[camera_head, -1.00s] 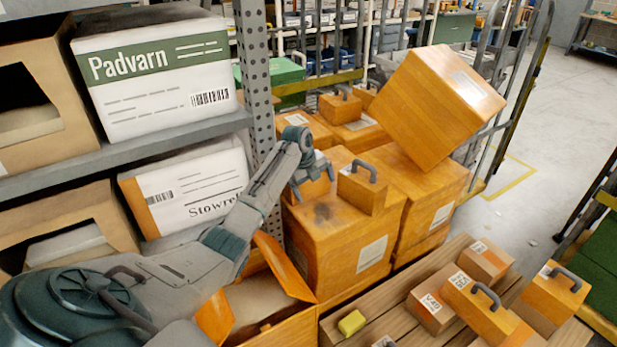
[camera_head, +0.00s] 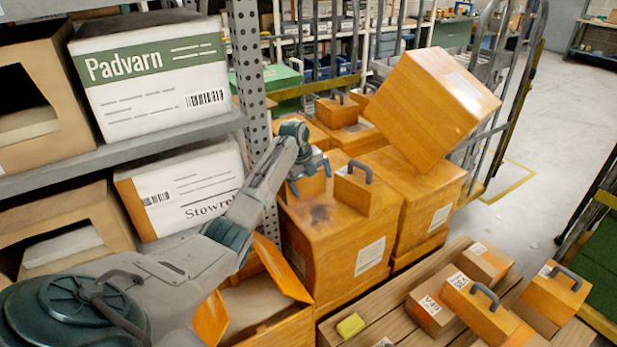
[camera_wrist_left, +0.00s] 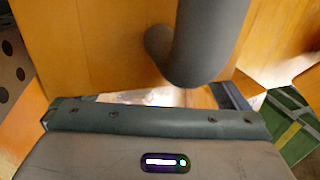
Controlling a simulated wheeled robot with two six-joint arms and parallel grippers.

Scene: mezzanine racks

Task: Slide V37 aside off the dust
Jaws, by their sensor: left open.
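A large orange box (camera_head: 335,255) has a dark dusty smudge (camera_head: 320,214) on its top. A small orange block with a dark handle (camera_head: 353,192) stands on the box at the right of the smudge. A second small orange block (camera_head: 311,184) stands behind my left gripper (camera_head: 297,183), partly hidden by it. I cannot read V37 on either block. My left gripper is open, at that second block. In the left wrist view a thick dark handle (camera_wrist_left: 210,40) is very close, in front of an orange face (camera_wrist_left: 100,45). My right gripper is not in view.
A perforated rack post (camera_head: 248,90) and shelves with a Padvarn box (camera_head: 150,80) stand left. A large orange box (camera_head: 432,105) leans tilted behind the blocks. An open carton (camera_head: 265,310) sits below. Wooden slats (camera_head: 380,320) at front hold small boxes and a yellow block (camera_head: 350,325).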

